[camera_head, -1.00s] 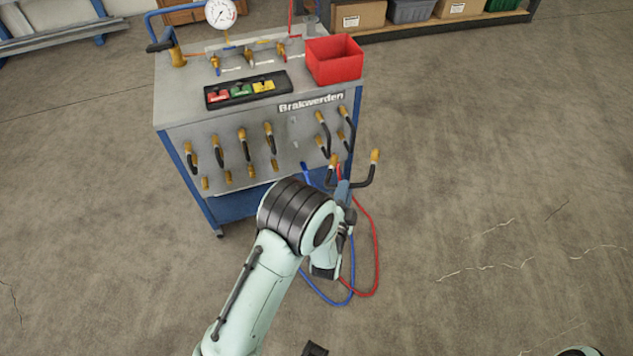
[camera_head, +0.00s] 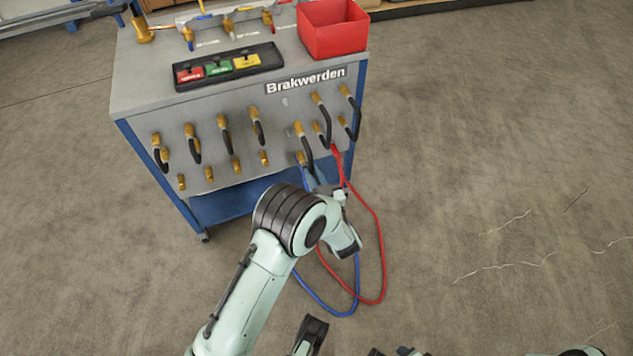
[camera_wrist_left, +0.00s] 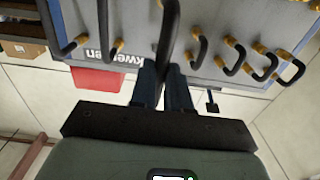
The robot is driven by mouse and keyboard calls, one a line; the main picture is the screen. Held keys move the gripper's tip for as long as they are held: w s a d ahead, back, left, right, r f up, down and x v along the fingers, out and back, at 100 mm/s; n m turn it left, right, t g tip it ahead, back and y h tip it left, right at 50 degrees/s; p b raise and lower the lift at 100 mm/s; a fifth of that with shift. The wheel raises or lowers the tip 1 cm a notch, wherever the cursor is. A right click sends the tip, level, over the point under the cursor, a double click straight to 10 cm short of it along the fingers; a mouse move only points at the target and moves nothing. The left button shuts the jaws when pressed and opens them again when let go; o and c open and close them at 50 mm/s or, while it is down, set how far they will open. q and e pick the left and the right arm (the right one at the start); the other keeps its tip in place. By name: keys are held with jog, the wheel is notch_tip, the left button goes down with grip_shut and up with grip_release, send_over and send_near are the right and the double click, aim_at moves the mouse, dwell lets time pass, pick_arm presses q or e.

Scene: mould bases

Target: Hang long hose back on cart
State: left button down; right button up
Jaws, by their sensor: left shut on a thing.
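The cart (camera_head: 200,90) is a grey cabinet with blue edges. Its sloped front panel carries black hoses with brass ends, several to the left and more at the right. My left gripper (camera_head: 318,185) is in front of the panel's lower right part, largely hidden by my wrist. In the left wrist view its fingers (camera_wrist_left: 165,85) are shut on a black hose (camera_wrist_left: 169,35), which rises between them toward the panel. In the head view this hose (camera_head: 307,150) overlaps the panel, its brass end near the right group; I cannot tell whether it touches.
A red hose (camera_head: 381,250) and a blue hose (camera_head: 325,308) hang in loops to the floor beside my wrist. The floor to the right is clear.

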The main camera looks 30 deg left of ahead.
pick_arm(q)
jog(key=b+x, duration=0.1)
jog(key=x, duration=0.3)
jog(key=shift+w+a, duration=0.2)
jog(key=shift+b+x, duration=0.35)
jog(key=shift+x, duration=0.9)
pick_arm(e)
jog(key=shift+s+d+f+g, duration=0.2)
jog(key=shift+s+f, duration=0.35)
jog(key=shift+f, duration=0.25)
jog(key=shift+s+d+f+g, duration=0.2)
jog(key=shift+s+f, duration=0.35)
jog(key=shift+f, duration=0.25)
pick_arm(q)
jog(key=shift+w+g, duration=0.1)
jog(key=shift+g, duration=0.2)
pick_arm(e)
jog(key=shift+f, duration=0.1)
pick_arm(q)
jog(key=shift+w+a, duration=0.1)
jog(key=shift+a, duration=0.05)
jog(key=shift+w+a, duration=0.4)
pick_arm(e)
jog(key=shift+f, duration=0.15)
pick_arm(q)
jog(key=shift+w+a+b, duration=0.1)
jog(key=shift+a+b, duration=0.05)
jog(key=shift+b, duration=0.15)
